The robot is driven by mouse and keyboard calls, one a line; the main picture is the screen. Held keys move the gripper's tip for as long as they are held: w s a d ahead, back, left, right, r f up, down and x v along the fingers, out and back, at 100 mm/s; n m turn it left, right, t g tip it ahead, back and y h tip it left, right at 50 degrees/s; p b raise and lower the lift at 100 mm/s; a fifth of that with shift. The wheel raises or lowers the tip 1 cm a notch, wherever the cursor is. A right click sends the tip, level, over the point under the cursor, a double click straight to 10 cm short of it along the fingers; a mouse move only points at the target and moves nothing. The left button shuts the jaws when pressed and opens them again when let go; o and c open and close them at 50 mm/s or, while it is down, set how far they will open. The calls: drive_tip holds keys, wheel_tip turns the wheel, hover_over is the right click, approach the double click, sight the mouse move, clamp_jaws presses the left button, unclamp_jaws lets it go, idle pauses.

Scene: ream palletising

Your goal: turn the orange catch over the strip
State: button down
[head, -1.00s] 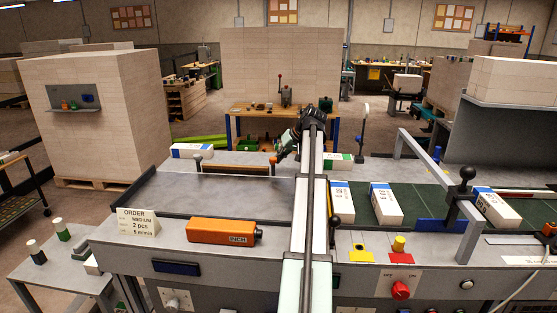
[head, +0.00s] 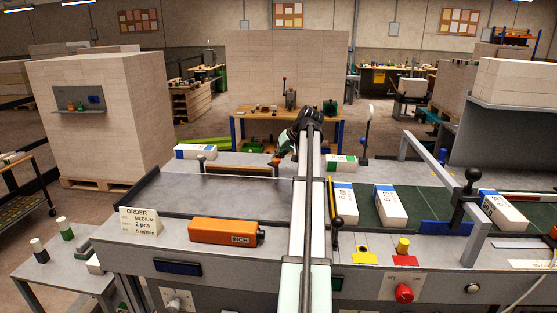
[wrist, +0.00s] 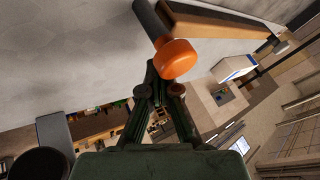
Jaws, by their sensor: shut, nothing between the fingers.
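The orange catch (head: 276,161) is a small rounded piece at the right end of the strip (head: 240,169), at the back edge of the grey table. In the wrist view the catch (wrist: 176,58) is a large orange knob on a dark cylinder, close beside the end of the brown strip (wrist: 215,22). I cannot tell whether any of it lies over the strip. My gripper (wrist: 153,72) is shut and empty, its tips right by the catch's near side; contact is unclear. In the head view my gripper (head: 281,153) reaches down just right of the catch.
A dark post (head: 201,161) stands at the strip's left end. Wrapped reams lie behind the table at left (head: 195,151) and right (head: 341,162). An orange INCH block (head: 222,232) and an ORDER card (head: 140,221) sit in front. The grey tabletop (head: 220,192) between is clear.

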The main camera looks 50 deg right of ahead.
drive_tip(key=shift+w+a, duration=0.1)
drive_tip(key=shift+w, duration=0.05)
drive_tip(key=shift+r, duration=0.15)
idle(1.4)
drive_tip(key=a+v, duration=0.1)
drive_tip(key=v, duration=1)
drive_tip(key=shift+s+d+r, duration=0.3)
drive_tip(key=shift+d+r, duration=0.05)
drive_tip(key=shift+d, duration=0.1)
